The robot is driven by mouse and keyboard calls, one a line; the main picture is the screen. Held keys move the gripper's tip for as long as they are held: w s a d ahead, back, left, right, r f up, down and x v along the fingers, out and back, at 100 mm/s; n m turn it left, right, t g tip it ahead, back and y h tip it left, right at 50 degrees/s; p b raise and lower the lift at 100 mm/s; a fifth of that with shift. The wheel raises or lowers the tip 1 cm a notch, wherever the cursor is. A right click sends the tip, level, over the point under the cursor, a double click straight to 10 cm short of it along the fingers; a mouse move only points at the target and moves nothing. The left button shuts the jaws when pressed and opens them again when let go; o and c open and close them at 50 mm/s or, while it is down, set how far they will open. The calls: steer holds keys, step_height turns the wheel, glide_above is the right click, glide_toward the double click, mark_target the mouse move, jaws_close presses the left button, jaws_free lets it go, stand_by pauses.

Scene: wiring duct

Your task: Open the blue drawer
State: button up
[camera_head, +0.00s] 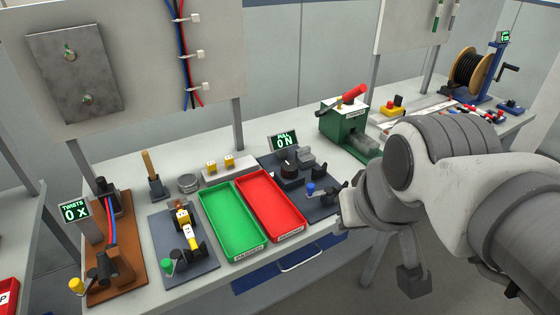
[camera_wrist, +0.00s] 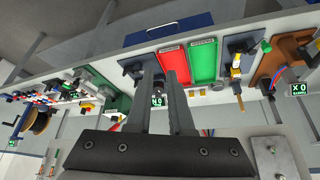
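The blue drawer (camera_head: 262,282) is under the front edge of the workbench, below the green and red trays. Its face looks flush with the bench front, so it appears closed. A pale bar handle (camera_head: 302,261) runs across it. In the wrist view the blue drawer (camera_wrist: 180,27) is at the top, beyond my fingertips. My gripper (camera_wrist: 163,62) is open and empty, its two fingers apart with a gap between them. It is clear of the handle, touching nothing that I can see. In the head view my arm hides most of the gripper.
A green tray (camera_head: 232,222) and a red tray (camera_head: 270,205) lie on the bench above the drawer. A dark fixture with a blue knob (camera_head: 310,189) stands right of them. A green machine (camera_head: 345,125) is farther back. The floor before the drawer looks clear.

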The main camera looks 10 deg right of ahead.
steer(key=o, duration=0.3)
steer(key=w+d+f+m+g+b, duration=0.1)
steer(key=f+m, duration=0.1)
steer(key=f, duration=0.1)
steer(key=w+f+m+g+y+b, duration=0.1)
steer(key=w+f+m+g+b, duration=0.1)
steer(key=f, duration=0.1)
steer(key=w+d+f+m+g+b, duration=0.1)
steer(key=f+m, duration=0.1)
steer(key=f, duration=0.1)
steer(key=shift+w+d+m+g, duration=0.25)
steer(key=shift+d+m+g, duration=0.05)
steer(key=shift+d+g, duration=0.1)
steer(key=m+t+y+b, duration=0.6)
steer(key=m+y+b, duration=0.95)
steer(key=m, duration=1.65)
glide_toward(305, 260)
steer(key=shift+y, duration=0.75)
steer(key=x, duration=0.3)
steer(key=f+x, duration=0.1)
steer(key=x, duration=0.6)
steer(key=shift+w+f, duration=0.15)
steer(key=shift+f, duration=0.25)
steer(key=shift+c, duration=0.2)
jaws_close()
